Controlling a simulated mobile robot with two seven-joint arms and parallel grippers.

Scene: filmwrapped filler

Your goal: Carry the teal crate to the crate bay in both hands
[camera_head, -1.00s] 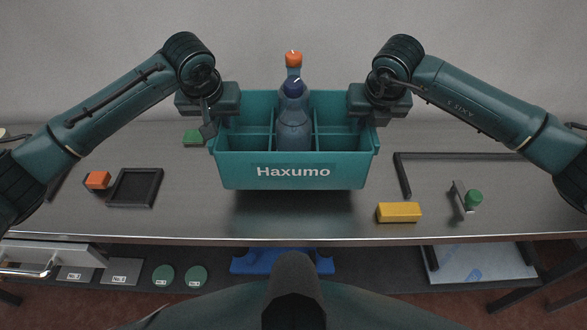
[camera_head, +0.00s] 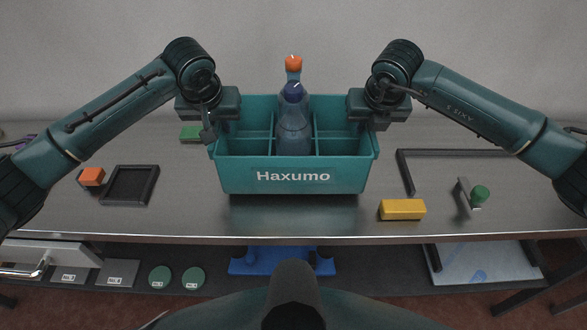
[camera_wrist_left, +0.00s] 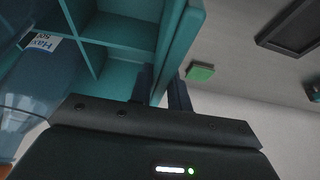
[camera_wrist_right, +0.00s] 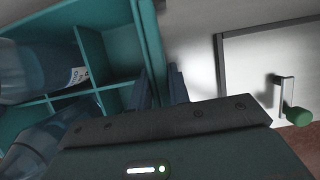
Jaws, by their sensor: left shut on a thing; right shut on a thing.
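The teal crate (camera_head: 293,176), marked "Haxumo", is level and appears raised above the grey table, with a dark shadow under it. A bottle with a dark blue cap (camera_head: 293,130) and an orange-capped bottle (camera_head: 293,64) behind it stand in its middle compartments. My left gripper (camera_head: 209,128) is shut on the crate's left wall; its fingers straddle the rim in the left wrist view (camera_wrist_left: 163,88). My right gripper (camera_head: 374,123) is shut on the right wall, also seen in the right wrist view (camera_wrist_right: 160,88). No crate bay is labelled; a black L-shaped edging (camera_head: 450,153) lies at right.
A yellow block (camera_head: 402,209) lies right of the crate, near the front edge. A green-knobbed handle (camera_head: 480,194) stands farther right. A black tray (camera_head: 131,185), an orange block (camera_head: 92,176) and a green block (camera_head: 190,132) lie at left. Space inside the edging looks clear.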

